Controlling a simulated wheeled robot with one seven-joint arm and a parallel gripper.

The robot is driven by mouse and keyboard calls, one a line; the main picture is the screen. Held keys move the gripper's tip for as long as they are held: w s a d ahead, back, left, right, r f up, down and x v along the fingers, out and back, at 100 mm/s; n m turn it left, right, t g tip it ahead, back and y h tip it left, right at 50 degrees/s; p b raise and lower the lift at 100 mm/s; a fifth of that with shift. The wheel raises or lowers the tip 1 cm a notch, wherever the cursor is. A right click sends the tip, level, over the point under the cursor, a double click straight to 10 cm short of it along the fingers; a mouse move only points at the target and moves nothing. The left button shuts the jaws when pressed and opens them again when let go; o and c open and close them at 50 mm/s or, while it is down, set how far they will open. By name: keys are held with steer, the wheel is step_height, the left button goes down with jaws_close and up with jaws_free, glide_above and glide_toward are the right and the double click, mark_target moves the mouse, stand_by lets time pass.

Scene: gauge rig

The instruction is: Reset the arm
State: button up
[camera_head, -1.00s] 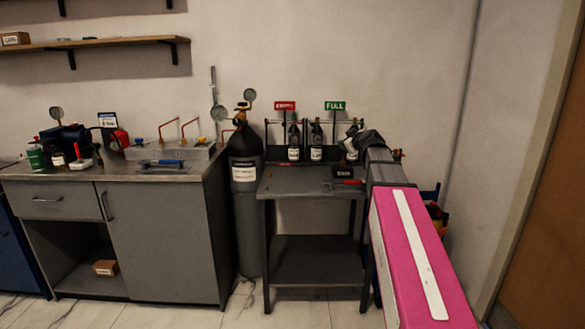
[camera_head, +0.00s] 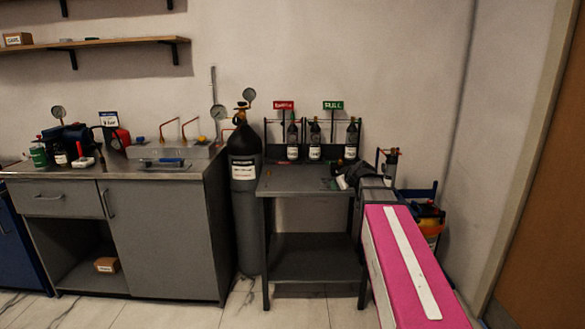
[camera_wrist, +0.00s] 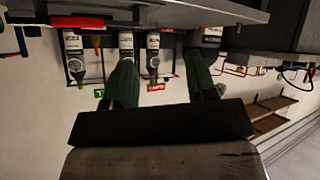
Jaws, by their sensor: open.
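My gripper (camera_head: 336,183) is at the end of my pink arm, low over the right side of a grey bench (camera_head: 285,181). In the wrist view my gripper (camera_wrist: 160,64) is open, with two green fingers apart and nothing held between them. That view shows the bench and bottles upside down. Three small dark bottles with white labels stand at the back of the bench: a left one (camera_head: 292,152), a middle one (camera_head: 314,152) and a right one (camera_head: 351,150). My wrist partly covers the bench's right end.
A red EMPTY sign (camera_head: 284,105) and a green FULL sign (camera_head: 333,105) rise behind the bottles. A tall black gas cylinder (camera_head: 244,200) stands left of the bench, beside a grey cabinet (camera_head: 165,240). The bench's left top is mostly clear. A wall is at right.

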steer(key=s+f+m+g+h, duration=0.4)
steer(key=s+f+m+g, duration=0.3)
steer(key=s+f, duration=1.9)
step_height(320, 180, down, 2)
steer(key=g, duration=0.3)
steer(key=shift+s+f+g, duration=0.2)
steer(key=shift+s+g, duration=0.1)
steer(key=shift+s, duration=0.05)
